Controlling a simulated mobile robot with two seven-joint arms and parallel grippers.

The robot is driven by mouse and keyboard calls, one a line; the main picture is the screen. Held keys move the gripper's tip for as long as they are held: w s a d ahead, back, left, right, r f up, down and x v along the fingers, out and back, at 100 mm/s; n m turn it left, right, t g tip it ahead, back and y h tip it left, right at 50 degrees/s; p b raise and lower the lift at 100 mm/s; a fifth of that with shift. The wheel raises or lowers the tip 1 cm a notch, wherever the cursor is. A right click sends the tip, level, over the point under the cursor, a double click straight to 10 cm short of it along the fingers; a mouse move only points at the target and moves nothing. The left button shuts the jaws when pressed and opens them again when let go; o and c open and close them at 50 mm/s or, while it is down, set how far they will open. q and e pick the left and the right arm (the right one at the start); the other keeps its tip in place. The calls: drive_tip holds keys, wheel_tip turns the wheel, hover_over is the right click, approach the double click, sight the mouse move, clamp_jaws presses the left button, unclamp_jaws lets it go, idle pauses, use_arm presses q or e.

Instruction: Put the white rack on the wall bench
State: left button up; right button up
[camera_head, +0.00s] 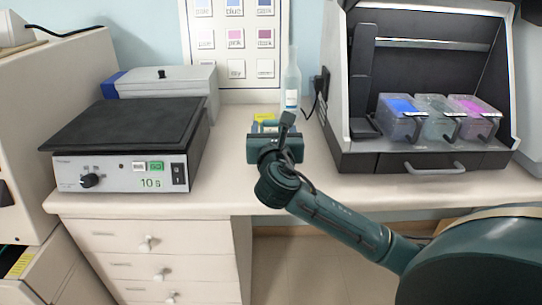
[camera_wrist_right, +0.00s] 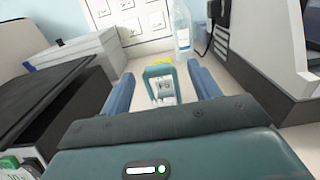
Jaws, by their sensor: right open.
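The fingers are open, with a gap on each side of the rack. My left gripper is not in view.
A black-topped device (camera_head: 120,170) stands left, with a grey box (camera_head: 170,82) behind it. A clear bottle (camera_head: 291,82) stands near the wall. A dark open station (camera_head: 410,160) with blue, clear and pink containers (camera_head: 437,120) stands right. Bare bench lies around the gripper.

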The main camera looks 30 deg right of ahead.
sight(271, 123)
drive_tip(key=x, duration=0.4)
drive_tip(key=shift+w+f, duration=0.2)
drive_tip(key=shift+w, duration=0.25)
